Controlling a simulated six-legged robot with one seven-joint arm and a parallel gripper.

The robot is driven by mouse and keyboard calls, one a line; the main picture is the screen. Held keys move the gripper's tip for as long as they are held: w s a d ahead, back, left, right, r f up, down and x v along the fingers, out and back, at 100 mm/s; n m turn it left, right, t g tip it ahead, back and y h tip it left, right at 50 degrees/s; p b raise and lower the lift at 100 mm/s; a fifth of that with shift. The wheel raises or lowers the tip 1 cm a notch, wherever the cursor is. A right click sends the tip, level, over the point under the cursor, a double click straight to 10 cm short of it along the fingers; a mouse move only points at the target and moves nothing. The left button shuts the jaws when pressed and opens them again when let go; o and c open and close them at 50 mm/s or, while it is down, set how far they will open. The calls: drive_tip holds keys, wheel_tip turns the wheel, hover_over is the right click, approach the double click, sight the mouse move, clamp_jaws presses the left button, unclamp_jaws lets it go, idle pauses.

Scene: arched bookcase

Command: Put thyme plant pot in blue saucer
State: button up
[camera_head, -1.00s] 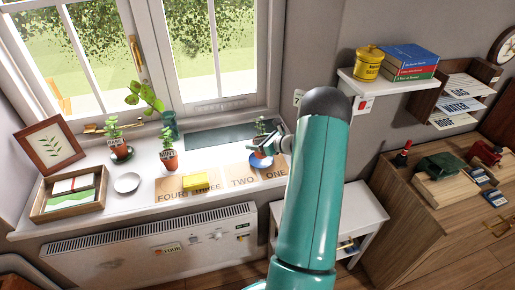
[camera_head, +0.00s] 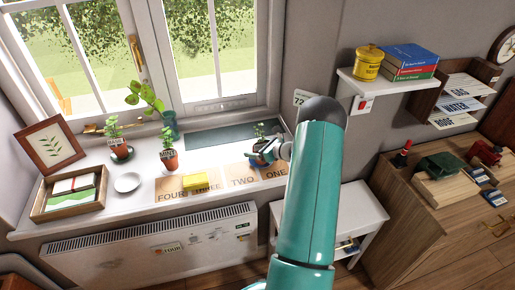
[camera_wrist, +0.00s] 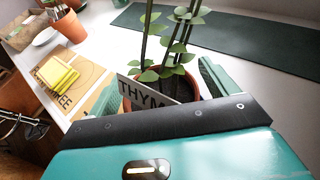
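The thyme plant pot (camera_wrist: 165,92), a terracotta pot with a "THYME" label and green leaves, sits between the two teal fingers of my gripper (camera_wrist: 160,95) in the wrist view. The fingers appear to press on its sides; the exact contact is partly hidden behind the label and palm. In the head view the thyme plant (camera_head: 260,132) is at the right end of the windowsill, with my gripper (camera_head: 267,154) low around the pot. The blue saucer (camera_head: 257,163) shows only as a sliver under the pot; whether the pot touches it is unclear.
The mint pot (camera_head: 168,158), another potted plant (camera_head: 120,150), a white saucer (camera_head: 127,182) and a yellow sponge-like block (camera_head: 195,182) stand left on the sill. Numbered cards (camera_head: 240,177) lie along the front edge. A dark green mat (camera_head: 220,137) lies behind, bare.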

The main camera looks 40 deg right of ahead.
drive_tip(key=shift+s+d+r, duration=0.1)
drive_tip(key=shift+s+r, duration=0.1)
drive_tip(key=v, duration=1.2)
drive_tip(key=w+a+r+n+g+y, duration=0.1)
drive_tip(key=a+r+n+g, duration=0.1)
drive_tip(key=a+r+n, duration=0.6)
drive_tip(key=w+a+r+n+g+y, duration=0.1)
drive_tip(key=a+r+n+g, duration=0.25)
drive_tip(key=a, duration=0.85)
drive_tip(key=w+a+r+n+g+y, duration=0.1)
drive_tip(key=a+r+n+g+y, duration=0.1)
drive_tip(key=a+r+n, duration=0.6)
drive_tip(key=s+a+r+n+h, duration=0.3)
drive_tip(key=s+a+n, duration=0.4)
drive_tip(key=s+a, duration=0.1)
drive_tip(key=s+a+r+n+h, duration=0.3)
drive_tip(key=s+a+r+n, duration=0.1)
drive_tip(key=s+a+n, duration=0.3)
drive_tip(key=s+a, duration=0.2)
drive_tip(key=a, duration=0.1)
drive_tip(key=shift+r, duration=0.25)
